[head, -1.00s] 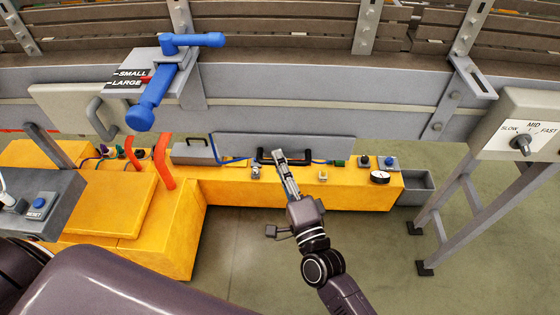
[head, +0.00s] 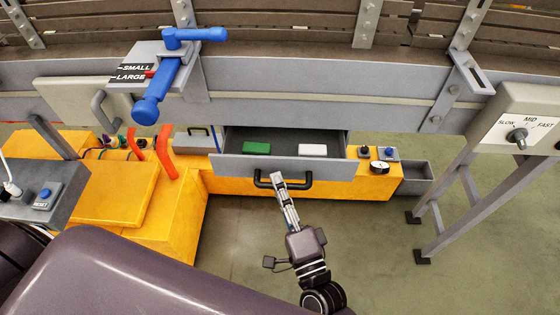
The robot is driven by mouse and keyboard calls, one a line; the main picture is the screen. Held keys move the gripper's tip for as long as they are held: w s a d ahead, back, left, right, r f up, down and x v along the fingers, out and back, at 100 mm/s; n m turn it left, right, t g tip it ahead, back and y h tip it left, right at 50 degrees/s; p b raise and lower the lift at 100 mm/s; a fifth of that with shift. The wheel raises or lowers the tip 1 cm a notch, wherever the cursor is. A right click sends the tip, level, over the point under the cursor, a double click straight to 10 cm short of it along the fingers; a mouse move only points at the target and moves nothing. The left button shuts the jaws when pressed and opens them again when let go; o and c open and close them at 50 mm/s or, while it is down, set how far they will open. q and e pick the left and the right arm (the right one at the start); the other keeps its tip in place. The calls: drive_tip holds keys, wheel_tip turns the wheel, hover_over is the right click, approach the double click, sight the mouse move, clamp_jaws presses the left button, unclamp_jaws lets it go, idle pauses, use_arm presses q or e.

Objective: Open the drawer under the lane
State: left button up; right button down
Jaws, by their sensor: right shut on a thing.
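The grey drawer (head: 230,168) under the lane is pulled out toward me in the head view. Its dark inside shows a green block (head: 256,148) and a white block (head: 312,150). The black bar handle (head: 305,181) is on its front face. My right gripper (head: 277,181) is shut on the handle, near its middle. My left gripper is not in view.
The yellow base (head: 230,187) runs below the drawer, with orange-red levers (head: 167,153) at its left. A blue size crank (head: 160,85) hangs above left. A speed dial box (head: 518,125) stands at right. The floor in front of the drawer is clear.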

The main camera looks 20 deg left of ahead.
drive_tip(key=s+d, duration=0.2)
drive_tip(key=s, duration=0.5)
drive_tip(key=shift+p, duration=0.35)
drive_tip(key=c, duration=2)
unclamp_jaws()
drive_tip(key=shift+o, duration=0.2)
drive_tip(key=shift+s+d, duration=0.1)
drive_tip(key=v, duration=1.2)
